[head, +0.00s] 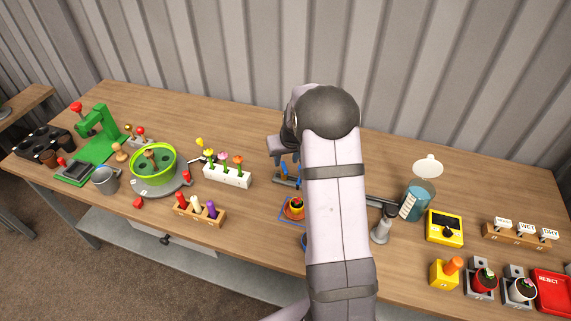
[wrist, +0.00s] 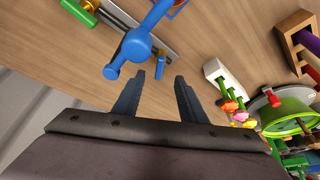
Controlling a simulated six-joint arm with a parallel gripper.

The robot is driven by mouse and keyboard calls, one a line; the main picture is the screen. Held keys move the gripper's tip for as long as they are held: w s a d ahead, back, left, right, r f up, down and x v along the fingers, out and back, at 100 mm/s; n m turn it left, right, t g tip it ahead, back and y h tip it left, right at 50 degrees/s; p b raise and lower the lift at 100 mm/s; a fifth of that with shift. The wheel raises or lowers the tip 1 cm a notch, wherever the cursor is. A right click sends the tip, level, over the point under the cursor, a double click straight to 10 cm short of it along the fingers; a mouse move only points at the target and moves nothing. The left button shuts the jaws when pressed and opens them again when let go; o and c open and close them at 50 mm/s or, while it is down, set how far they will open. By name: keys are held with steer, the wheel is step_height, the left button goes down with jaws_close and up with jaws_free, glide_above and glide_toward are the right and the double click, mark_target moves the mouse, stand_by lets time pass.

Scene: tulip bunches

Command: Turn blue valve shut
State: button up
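The blue valve handle (wrist: 139,44) shows in the wrist view as a round hub with bars sticking out, above a grey metal rail (wrist: 160,38). Its lower bar points down toward my gripper (wrist: 159,76). My gripper is open, with its two dark fingers apart and nothing between them. The handle is just beyond the fingertips and left of their middle, apart from them as far as I can tell. In the head view my gripper (head: 284,159) is over the mid-table, and small blue parts (head: 284,169) show just below it. My arm hides most of the valve there.
A potted orange flower (head: 296,204) stands on a blue-outlined square close below. A white flower block (head: 228,176) is to the left, with a green round planter (head: 153,163) further left. A grey stand (head: 382,226) and a blue-filled beaker (head: 416,204) are to the right.

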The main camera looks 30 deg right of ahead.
mark_target(284, 166)
steer(key=shift+v, duration=0.85)
steer(key=shift+c, duration=0.9)
steer(key=shift+r+p, duration=0.15)
steer(key=shift+p, duration=0.25)
steer(key=shift+c, duration=0.2)
steer(key=shift+p+x, duration=1.25)
steer(key=shift+x, duration=2.6)
jaws_close()
